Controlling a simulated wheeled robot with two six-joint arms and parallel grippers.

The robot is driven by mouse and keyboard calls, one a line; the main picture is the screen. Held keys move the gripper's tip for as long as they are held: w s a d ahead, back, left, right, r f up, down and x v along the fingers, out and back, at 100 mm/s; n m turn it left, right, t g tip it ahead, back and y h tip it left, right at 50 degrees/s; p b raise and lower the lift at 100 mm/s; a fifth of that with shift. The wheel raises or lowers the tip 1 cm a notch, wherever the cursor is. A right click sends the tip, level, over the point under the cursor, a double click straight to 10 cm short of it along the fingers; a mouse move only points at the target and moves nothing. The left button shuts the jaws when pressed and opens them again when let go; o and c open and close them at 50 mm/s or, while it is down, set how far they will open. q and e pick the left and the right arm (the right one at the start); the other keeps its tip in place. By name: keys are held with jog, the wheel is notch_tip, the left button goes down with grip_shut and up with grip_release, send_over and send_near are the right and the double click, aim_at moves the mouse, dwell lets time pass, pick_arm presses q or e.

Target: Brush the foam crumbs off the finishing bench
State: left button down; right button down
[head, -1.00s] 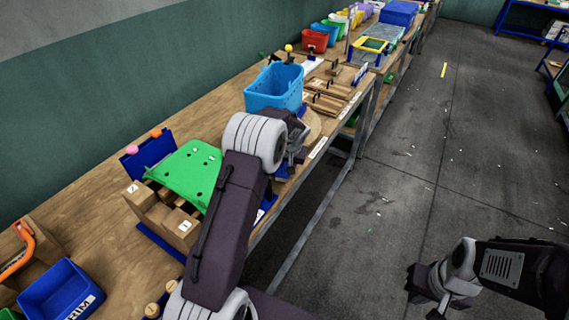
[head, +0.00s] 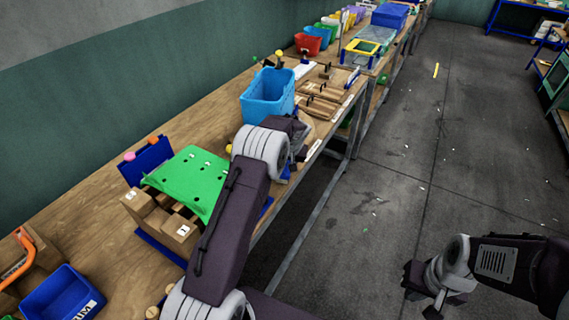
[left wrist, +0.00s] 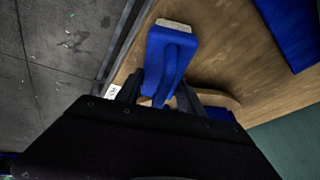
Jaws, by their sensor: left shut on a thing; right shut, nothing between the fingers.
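My left gripper (left wrist: 160,98) is shut on a blue brush (left wrist: 172,55) with a pale tan end, held over the wooden bench (left wrist: 235,50) close to its front edge. In the head view my left arm hides most of that gripper and the brush, beside a round wooden board. The long wooden bench (head: 105,215) runs from front left to the back. A green perforated sheet (head: 190,180) with small white bits lies over wooden blocks. My right gripper (head: 437,302) is shut and empty, over the floor at lower right.
A light blue bin (head: 267,97) stands beyond my left wrist. A dark blue bin (head: 62,295) is at front left, near an orange-handled tool (head: 18,262). Wooden boards with black handles (head: 322,92) lie farther back. The grey floor (head: 400,150) has scattered pale specks.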

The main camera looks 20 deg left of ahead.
pick_arm(q)
jog(key=shift+s+a+f+b, duration=0.25)
jog(key=shift+s+a+b, duration=0.35)
jog(key=shift+s+b, duration=0.65)
jog(key=shift+b, duration=0.1)
jog(key=shift+s+r, duration=0.15)
jog(key=shift+s, duration=0.3)
jog(key=shift+a+f, duration=0.15)
jog(key=shift+f, duration=0.05)
jog(key=shift+w+r, duration=0.15)
jog(key=w+p, duration=0.2)
jog(key=shift+w+d+r, duration=0.1)
jog(key=shift+w+d, duration=0.1)
jog(key=shift+w, duration=0.1)
jog(key=shift+w+d, duration=0.15)
jog(key=shift+w, duration=0.15)
jog(key=shift+w+r, duration=0.2)
jog(key=shift+s+f, duration=0.1)
jog(key=shift+s, duration=0.05)
jog(key=shift+s+a+f+b, duration=0.2)
jog(key=shift+s+a+b, duration=0.05)
jog(key=shift+s+b, duration=0.35)
jog(key=shift+s+a+f+b, duration=0.2)
jog(key=shift+s+b, duration=0.25)
jog(key=shift+s, duration=0.1)
jog(key=shift+s+r, duration=0.15)
jog(key=shift+s, duration=0.45)
jog(key=shift+d, duration=0.1)
